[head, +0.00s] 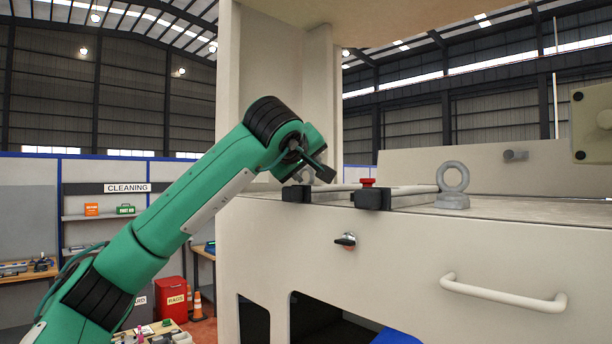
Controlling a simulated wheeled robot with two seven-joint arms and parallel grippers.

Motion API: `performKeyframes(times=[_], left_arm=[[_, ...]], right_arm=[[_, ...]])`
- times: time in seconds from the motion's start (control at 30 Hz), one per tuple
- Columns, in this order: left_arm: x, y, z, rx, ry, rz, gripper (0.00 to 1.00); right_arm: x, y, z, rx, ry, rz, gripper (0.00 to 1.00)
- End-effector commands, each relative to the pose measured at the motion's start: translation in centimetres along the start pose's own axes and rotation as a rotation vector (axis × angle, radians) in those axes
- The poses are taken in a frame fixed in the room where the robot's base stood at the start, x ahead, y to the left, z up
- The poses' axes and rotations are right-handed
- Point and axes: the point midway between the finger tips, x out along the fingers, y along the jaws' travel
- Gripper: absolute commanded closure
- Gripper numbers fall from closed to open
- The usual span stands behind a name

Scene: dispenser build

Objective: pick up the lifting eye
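My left gripper (316,174), dark at the end of the green arm, is well to the left of the lifting eye, above the left part of the machine's top edge. It is apart from the lifting eye. Its fingers are seen at a slant, so I cannot tell whether they are open. My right gripper is not in view.
Two black blocks with pale rods (373,199) and a red knob (367,183) lie between my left gripper and the lifting eye. A beige column (285,80) rises behind my gripper. The machine's front has a white handle (503,293) and a black switch (345,240).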

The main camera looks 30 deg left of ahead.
Motion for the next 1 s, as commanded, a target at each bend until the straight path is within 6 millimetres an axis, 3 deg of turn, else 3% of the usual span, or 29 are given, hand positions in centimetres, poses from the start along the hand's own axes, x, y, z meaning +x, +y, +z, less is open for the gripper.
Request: performKeyframes(times=[0.1, 0.33, 0.53, 1.0], left_arm=[[0.5, 0.0, -0.1, 0.000, 0.000, 0.000, 0.62], [0.6, -0.1, 0.0, 0.000, 0.000, 0.001, 0.62], [0.6, 0.0, 0.0, 0.000, 0.000, 0.001, 1.00], [0.4, 0.3, -0.4, -0.001, 0.002, 0.002, 1.00]], right_arm=[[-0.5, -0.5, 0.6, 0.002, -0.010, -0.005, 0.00], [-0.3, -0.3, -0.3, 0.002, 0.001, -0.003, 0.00], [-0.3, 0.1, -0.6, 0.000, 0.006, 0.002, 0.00], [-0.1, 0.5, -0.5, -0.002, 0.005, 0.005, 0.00]])
